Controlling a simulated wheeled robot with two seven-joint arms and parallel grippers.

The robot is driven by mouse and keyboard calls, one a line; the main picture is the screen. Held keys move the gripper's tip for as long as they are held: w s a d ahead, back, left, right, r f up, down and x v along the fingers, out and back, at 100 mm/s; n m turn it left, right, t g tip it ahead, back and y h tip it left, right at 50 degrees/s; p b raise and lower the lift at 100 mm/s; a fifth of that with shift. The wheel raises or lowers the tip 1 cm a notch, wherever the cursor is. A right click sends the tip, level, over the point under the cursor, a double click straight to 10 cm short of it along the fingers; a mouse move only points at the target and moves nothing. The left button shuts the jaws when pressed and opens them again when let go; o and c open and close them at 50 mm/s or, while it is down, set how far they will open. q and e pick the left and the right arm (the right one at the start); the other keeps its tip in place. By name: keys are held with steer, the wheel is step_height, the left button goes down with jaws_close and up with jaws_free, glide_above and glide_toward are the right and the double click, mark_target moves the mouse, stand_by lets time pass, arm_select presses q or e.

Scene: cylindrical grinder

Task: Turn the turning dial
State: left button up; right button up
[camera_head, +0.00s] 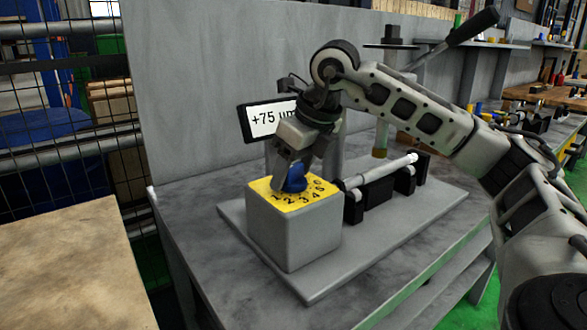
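The turning dial (297,179) is a blue knob on the yellow top face (322,197) of a grey box (293,235). Black numbers are printed around its front side. My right gripper (291,178) points down from above, with its fingers at the dial. One finger shows on the dial's left side; the other is mostly hidden, so I cannot tell how firmly they close on it. A display (265,120) behind the gripper reads "+75" and is partly covered by it. My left gripper is not in view.
The box stands on a grey base plate (325,280) on a grey table. A white rod (380,171) on black supports lies to the right. A lever with a black handle (474,27) rises behind my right arm. A wooden table (70,265) is at the left.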

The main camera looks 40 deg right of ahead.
steer(key=c, duration=0.7)
steer(key=shift+o, duration=0.2)
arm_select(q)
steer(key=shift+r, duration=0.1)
arm_select(e)
steer(key=shift+n, duration=0.3)
steer(key=shift+n+g+y+p, duration=0.3)
steer(key=shift+n+y+p, duration=0.65)
steer(key=shift+n, duration=1.35)
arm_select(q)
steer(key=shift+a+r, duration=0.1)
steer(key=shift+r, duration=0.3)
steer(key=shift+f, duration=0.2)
arm_select(e)
steer(key=shift+n, duration=0.4)
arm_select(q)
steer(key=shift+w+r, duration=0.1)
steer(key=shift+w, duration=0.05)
arm_select(e)
steer(key=o, duration=1)
steer(key=shift+c, duration=0.2)
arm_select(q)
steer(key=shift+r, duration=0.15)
